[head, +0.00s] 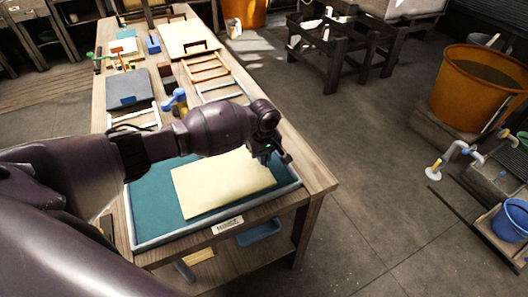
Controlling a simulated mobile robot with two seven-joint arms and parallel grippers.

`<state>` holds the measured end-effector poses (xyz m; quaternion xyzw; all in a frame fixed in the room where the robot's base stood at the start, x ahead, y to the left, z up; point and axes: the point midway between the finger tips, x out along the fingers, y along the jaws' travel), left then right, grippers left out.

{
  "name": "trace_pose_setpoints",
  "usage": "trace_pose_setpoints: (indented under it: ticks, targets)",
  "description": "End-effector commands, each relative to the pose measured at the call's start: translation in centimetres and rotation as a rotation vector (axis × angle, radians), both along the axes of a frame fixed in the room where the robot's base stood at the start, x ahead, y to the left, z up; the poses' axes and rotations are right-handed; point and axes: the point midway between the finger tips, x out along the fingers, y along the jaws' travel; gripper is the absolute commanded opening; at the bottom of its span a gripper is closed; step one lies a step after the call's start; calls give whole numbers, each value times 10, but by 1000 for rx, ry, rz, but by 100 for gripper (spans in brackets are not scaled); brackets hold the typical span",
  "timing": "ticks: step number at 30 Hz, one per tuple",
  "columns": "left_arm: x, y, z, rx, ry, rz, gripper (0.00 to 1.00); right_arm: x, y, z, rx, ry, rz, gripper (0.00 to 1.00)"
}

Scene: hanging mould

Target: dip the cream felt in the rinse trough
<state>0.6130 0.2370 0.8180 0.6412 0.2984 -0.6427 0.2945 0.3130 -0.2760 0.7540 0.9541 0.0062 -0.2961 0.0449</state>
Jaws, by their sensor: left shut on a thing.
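The cream felt (222,186) is a flat, pale rectangle within a shallow grey-rimmed trough (146,247) at the near end of the wooden table. Teal shows around the felt; I cannot tell whether it is water or a lining, or whether the felt touches it. My left gripper (270,158) is at the felt's far right side, fingers pointing down, shut on the felt's edge. The fingertips are dark and partly hidden. My left arm covers part of the trough's back and left side. My right gripper is not in view.
Wooden frames (208,70), a dark grey slab (128,88) and a blue-handled tool (175,100) lie farther back on the table. A label (228,225) is on the trough's front. An orange tub (478,85) stands at right, with open floor between.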

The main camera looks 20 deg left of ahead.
Motion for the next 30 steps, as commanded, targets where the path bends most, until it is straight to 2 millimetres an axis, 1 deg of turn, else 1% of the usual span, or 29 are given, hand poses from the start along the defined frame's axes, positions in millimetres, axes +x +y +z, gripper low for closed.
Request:
trace_pose_setpoints:
  ticks: [1,9,15,21,30]
  targets:
    - [-1,-1,-6,-1,2,0,0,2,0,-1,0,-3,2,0]
    - [0,-1,-27,-1,2,0,0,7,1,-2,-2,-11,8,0]
    - [0,-1,-42,-1,2,-1,0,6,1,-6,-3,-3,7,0]
    - [0,0,-49,1,1,-1,0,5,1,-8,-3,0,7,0]
    - [0,0,-49,0,0,-1,0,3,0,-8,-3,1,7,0]
